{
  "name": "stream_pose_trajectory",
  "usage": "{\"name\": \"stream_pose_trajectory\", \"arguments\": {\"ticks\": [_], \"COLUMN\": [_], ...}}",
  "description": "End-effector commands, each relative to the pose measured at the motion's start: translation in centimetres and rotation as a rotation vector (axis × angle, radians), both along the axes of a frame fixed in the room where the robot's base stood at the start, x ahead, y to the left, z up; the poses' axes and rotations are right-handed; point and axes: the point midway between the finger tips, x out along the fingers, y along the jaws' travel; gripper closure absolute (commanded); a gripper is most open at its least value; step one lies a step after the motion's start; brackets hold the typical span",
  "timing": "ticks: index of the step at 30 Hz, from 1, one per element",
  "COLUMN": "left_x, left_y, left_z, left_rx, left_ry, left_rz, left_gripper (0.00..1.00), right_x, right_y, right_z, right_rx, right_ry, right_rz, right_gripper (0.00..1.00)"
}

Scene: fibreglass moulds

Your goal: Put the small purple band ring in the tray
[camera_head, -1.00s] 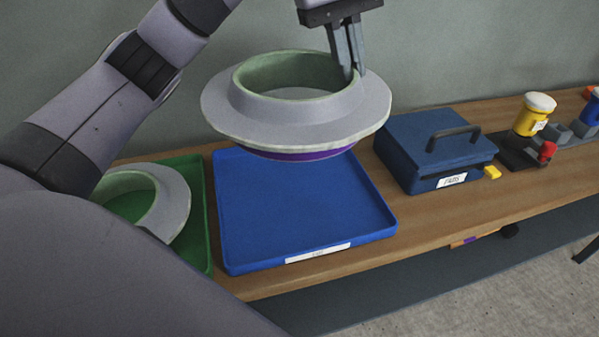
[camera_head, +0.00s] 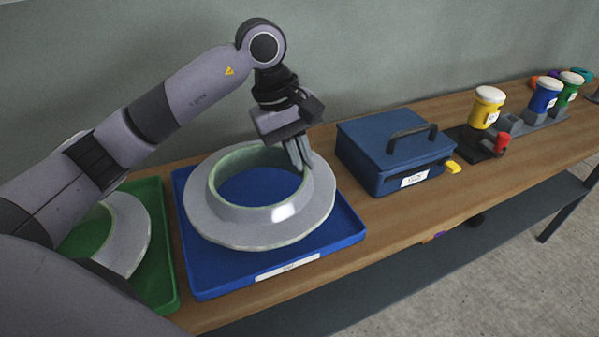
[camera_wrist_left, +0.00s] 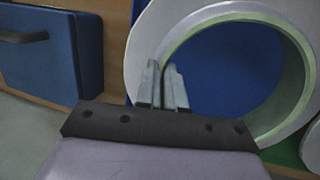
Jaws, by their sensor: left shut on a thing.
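The grey flanged ring (camera_head: 207,222), with a pale green inner wall, is at the blue tray (camera_head: 345,238), lying roughly flat. Its purple band is hidden from this angle. I cannot tell whether its underside touches the tray floor. My left gripper (camera_head: 301,160) is shut on the ring's upper collar at its back right side. In the left wrist view, the fingers (camera_wrist_left: 163,88) pinch the edge of the ring (camera_wrist_left: 152,40), and blue tray floor (camera_wrist_left: 228,72) shows through the hole. My right gripper is out of view.
A green tray (camera_head: 160,262) holding another grey ring (camera_head: 132,235) stands to the left, partly behind my arm. A blue box (camera_head: 375,170) with a handle stands right of the blue tray. Yellow (camera_head: 486,108), blue (camera_head: 541,98) and green (camera_head: 568,90) lidded containers stand farther right.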

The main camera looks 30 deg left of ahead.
Motion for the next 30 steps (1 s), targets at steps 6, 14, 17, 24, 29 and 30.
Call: {"name": "stream_pose_trajectory", "arguments": {"ticks": [6, 14, 17, 24, 29, 30], "left_x": [-0.1, 0.0, 0.0, 0.0, 0.0, 0.0], "left_y": [0.0, 0.0, 0.0, 0.0, 0.0, 0.0], "left_z": [-1.9, -3.9, -3.9, -4.2, -4.2, -4.2], "left_rx": [0.001, -0.001, -0.001, 0.001, 0.001, 0.001], "left_ry": [0.002, -0.002, -0.002, -0.001, -0.001, -0.001], "left_rz": [0.0, 0.001, 0.001, 0.0, 0.0, 0.0], "left_gripper": [1.0, 1.0, 1.0, 0.67, 0.67, 0.67], "right_x": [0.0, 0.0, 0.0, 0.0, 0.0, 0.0], "right_y": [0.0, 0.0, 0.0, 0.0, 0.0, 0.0], "right_z": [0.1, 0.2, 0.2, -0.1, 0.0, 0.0], "right_rx": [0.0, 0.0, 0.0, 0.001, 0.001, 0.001], "right_ry": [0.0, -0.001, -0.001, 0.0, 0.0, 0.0], "right_rz": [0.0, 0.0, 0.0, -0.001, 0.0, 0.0], "right_gripper": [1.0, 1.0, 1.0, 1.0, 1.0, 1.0]}}
